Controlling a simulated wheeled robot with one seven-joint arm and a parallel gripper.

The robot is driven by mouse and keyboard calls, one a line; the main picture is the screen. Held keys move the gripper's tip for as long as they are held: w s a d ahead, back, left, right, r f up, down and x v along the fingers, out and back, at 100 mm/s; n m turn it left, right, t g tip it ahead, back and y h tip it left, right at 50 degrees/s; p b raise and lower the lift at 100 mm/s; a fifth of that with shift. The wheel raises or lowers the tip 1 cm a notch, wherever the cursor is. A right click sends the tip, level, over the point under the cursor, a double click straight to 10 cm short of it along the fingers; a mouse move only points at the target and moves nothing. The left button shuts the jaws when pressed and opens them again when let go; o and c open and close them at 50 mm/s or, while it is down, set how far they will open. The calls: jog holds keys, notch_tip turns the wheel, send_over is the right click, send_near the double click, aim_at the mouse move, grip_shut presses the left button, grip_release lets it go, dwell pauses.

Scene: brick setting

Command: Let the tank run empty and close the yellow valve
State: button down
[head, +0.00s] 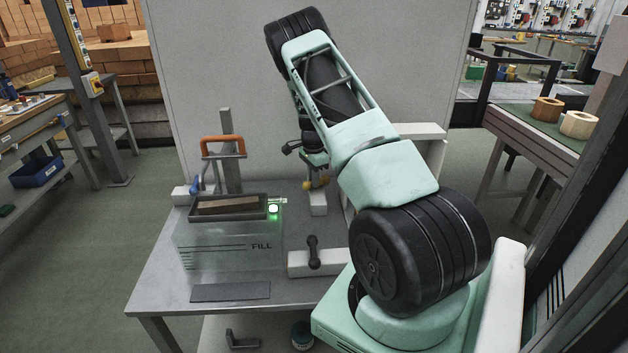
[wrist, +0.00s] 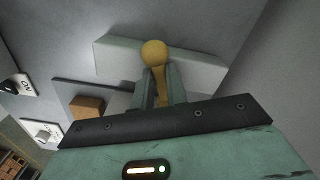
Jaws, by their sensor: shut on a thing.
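The yellow valve handle (wrist: 154,52) has a round knob and a narrow lever. In the wrist view my gripper (wrist: 160,80) is shut on the lever, with the knob standing out past the fingertips. In the head view a bit of yellow on the valve (head: 309,185) shows below my dark wrist, which hides most of it. The tank (head: 228,248) is a clear box marked FILL on the left of the table, with a dark-rimmed tray on top. A lamp (head: 273,208) at its corner glows green. I cannot make out a water level in it.
The grey table (head: 165,288) carries an orange-handled fixture (head: 222,143) behind the tank and a white block with a black lever (head: 313,255) to its right. A dark mat (head: 230,292) lies in front of the tank. A pale wall panel stands close behind.

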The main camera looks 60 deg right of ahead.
jog(key=m, duration=0.4)
jog(key=shift+w+d+m, duration=0.15)
jog(key=shift+w+m, duration=0.05)
jog(key=shift+m, duration=0.1)
dwell(0.5)
jog(key=c, duration=1.4)
grip_release()
jog(key=shift+r, duration=0.1)
notch_tip(320, 180, up, 17)
jog(key=b, duration=0.2)
jog(key=shift+r+b, duration=0.15)
jog(key=shift+b, duration=0.15)
